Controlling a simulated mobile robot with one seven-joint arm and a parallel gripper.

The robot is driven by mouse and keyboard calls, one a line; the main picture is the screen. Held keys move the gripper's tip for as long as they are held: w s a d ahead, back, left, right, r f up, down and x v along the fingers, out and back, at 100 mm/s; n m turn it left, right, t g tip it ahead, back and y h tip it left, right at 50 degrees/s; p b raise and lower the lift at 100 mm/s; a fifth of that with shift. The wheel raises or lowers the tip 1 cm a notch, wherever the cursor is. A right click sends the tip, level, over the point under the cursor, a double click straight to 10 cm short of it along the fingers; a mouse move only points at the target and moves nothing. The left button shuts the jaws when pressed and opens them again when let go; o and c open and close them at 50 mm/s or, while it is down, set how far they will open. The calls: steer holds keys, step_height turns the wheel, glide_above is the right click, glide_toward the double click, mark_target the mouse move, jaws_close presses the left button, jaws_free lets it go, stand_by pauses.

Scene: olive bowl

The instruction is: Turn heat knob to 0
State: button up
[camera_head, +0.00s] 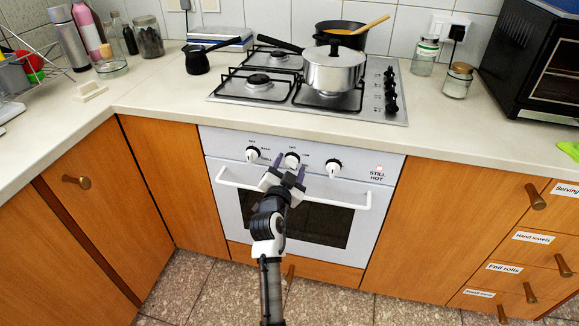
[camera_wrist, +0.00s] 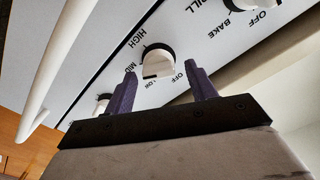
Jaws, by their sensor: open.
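The middle oven knob (camera_head: 291,160), white with a black ring, is on the oven's front panel. In the wrist view this knob (camera_wrist: 158,60) has HIGH, MID, LOW and OFF printed around it, and no 0 is readable. My gripper (camera_head: 289,168) is in front of this knob, and its fingers partly cover the panel there. In the wrist view my gripper (camera_wrist: 160,71) is open, with the knob showing beyond the gap between its two purple fingers. It holds nothing. I cannot tell whether a finger touches the knob.
A left knob (camera_head: 252,154) and a right knob (camera_head: 333,167) flank it. The white oven handle (camera_head: 345,199) runs below. Above is a gas hob (camera_head: 228,99) with a lidded pot (camera_head: 333,72). A "STILL HOT" label (camera_head: 377,175) is on the panel's right.

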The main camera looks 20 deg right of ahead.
steer(key=c, duration=1)
steer(key=shift+o, duration=0.2)
